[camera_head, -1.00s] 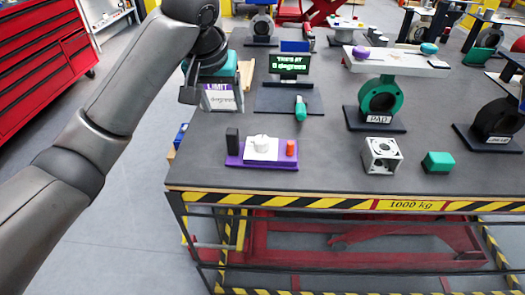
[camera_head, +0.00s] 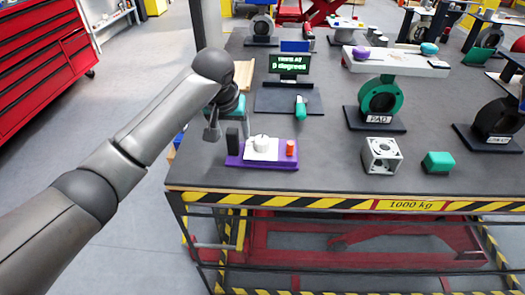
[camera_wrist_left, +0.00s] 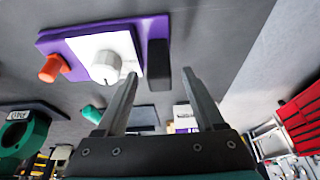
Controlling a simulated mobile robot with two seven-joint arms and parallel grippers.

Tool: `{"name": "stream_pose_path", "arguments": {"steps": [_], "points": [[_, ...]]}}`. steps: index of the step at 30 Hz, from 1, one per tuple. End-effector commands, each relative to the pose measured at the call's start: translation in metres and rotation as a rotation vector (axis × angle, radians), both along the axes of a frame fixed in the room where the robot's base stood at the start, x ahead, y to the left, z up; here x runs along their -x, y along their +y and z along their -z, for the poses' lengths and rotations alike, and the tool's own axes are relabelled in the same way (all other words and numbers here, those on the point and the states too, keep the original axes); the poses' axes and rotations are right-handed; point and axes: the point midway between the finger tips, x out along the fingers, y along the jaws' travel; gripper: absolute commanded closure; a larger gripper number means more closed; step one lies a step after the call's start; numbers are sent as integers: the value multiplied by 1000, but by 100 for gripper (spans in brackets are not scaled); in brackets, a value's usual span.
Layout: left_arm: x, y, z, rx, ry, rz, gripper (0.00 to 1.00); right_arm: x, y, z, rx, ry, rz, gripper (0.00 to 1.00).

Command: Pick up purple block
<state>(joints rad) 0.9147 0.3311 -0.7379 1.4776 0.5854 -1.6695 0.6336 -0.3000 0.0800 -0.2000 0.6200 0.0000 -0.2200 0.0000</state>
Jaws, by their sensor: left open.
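A flat purple block (camera_head: 262,165) lies near the front left of the table. It carries a white plate with a round knob (camera_head: 261,143), an orange-red cylinder (camera_head: 291,147) and an upright black block (camera_head: 233,141). In the left wrist view the purple block (camera_wrist_left: 50,45) is at upper left. A small rounded purple piece (camera_head: 361,53) sits on the raised white shelf. My left gripper (camera_head: 218,127) is just left of and behind the purple block. Its open, empty fingers (camera_wrist_left: 160,78) point toward the black block (camera_wrist_left: 159,65). My right gripper is out of view.
A silver cube housing (camera_head: 382,155) and a green block (camera_head: 437,162) stand to the right. A green valve body (camera_head: 381,97) and a small screen (camera_head: 289,64) are behind. The table's striped front edge (camera_head: 300,202) is close; bare tabletop lies between the objects.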

Motion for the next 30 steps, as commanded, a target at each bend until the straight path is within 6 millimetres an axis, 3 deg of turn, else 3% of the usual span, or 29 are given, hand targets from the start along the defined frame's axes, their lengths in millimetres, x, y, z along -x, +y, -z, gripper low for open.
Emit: {"name": "stream_pose_path", "arguments": {"steps": [7, 25, 30], "points": [[-1, 0, 1, 0, -1, 1, 31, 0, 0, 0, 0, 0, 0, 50], [-1, 0, 1, 0, -1, 0, 99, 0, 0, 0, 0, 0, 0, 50], [-1, 0, 1, 0, -1, 0, 100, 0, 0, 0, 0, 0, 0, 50]]}}
